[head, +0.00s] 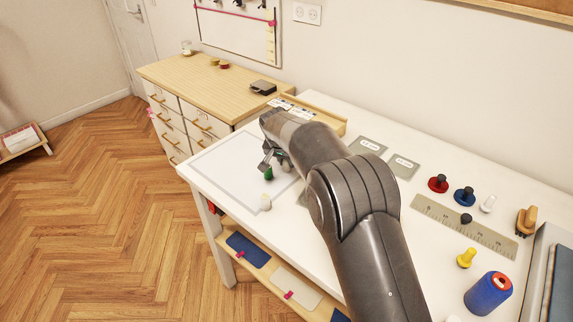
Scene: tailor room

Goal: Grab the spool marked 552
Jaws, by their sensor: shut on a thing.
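My gripper (267,165) is over the left part of the white table (330,240), pointing down. It is shut on a small dark green thing (268,174), which looks like a spool. Whether that thing touches the table is hard to tell. A small white spool-like thing (265,203) stands on the table just in front of it. No number can be read on either one, so I cannot tell which is 552.
Red (438,184) and blue (464,196) spools, a ruler (464,227), a yellow piece (466,258) and a large blue spool (488,293) are at the right. A wooden tray (322,116) is behind my arm. A drawer cabinet (208,95) stands at the back left.

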